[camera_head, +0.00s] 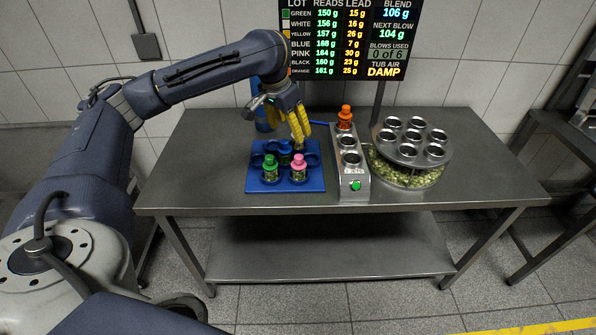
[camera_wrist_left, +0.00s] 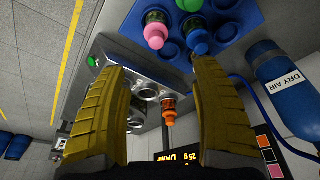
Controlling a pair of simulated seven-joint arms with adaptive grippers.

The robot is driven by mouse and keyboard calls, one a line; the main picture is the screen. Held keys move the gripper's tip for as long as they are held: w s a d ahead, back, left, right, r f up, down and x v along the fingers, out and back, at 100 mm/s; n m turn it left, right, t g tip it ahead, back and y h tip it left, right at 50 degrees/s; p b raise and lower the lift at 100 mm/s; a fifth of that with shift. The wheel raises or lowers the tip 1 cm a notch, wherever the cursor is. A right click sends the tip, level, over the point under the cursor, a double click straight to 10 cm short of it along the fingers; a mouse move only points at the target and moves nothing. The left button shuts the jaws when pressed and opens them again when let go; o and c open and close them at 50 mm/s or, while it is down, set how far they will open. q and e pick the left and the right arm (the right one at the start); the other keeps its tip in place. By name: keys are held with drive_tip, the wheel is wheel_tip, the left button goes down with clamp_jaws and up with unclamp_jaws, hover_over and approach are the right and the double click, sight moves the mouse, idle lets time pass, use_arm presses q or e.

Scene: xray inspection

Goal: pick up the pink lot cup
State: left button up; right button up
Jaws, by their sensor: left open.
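The pink lot cup (camera_head: 299,168) stands upright in the front right of the blue rack (camera_head: 260,187). The pink cup also shows in the left wrist view (camera_wrist_left: 157,34), near the top, beyond the fingertips. A green-capped cup (camera_head: 270,168) stands to its left, and a blue-capped cup (camera_head: 285,152) stands behind. My left gripper (camera_head: 302,137), with yellow fingers, hangs above the back right of the rack. It is open and apart from the pink cup. In the left wrist view, the gap between its fingers (camera_wrist_left: 158,75) is empty. My right gripper is out of view.
An orange-capped cup (camera_head: 345,117) stands at the back of the metal station (camera_head: 352,186), right of the rack. A round holder with several wells (camera_head: 408,153) stands further right. A blue dry air bottle (camera_wrist_left: 288,85) is close by in the left wrist view. The table's right end is clear.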

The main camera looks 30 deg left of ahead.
sight(301, 163)
use_arm(q)
drive_tip(key=x, duration=1)
drive_tip(key=shift+d+f, duration=0.1)
drive_tip(key=shift+f, duration=0.25)
drive_tip(key=shift+s+d+x, duration=0.1)
drive_tip(key=shift+s+x, duration=0.05)
drive_tip(key=shift+x, duration=1.15)
drive_tip(key=shift+s+d+x, duration=0.1)
drive_tip(key=shift+x, duration=1.25)
drive_tip(key=c, duration=1.4)
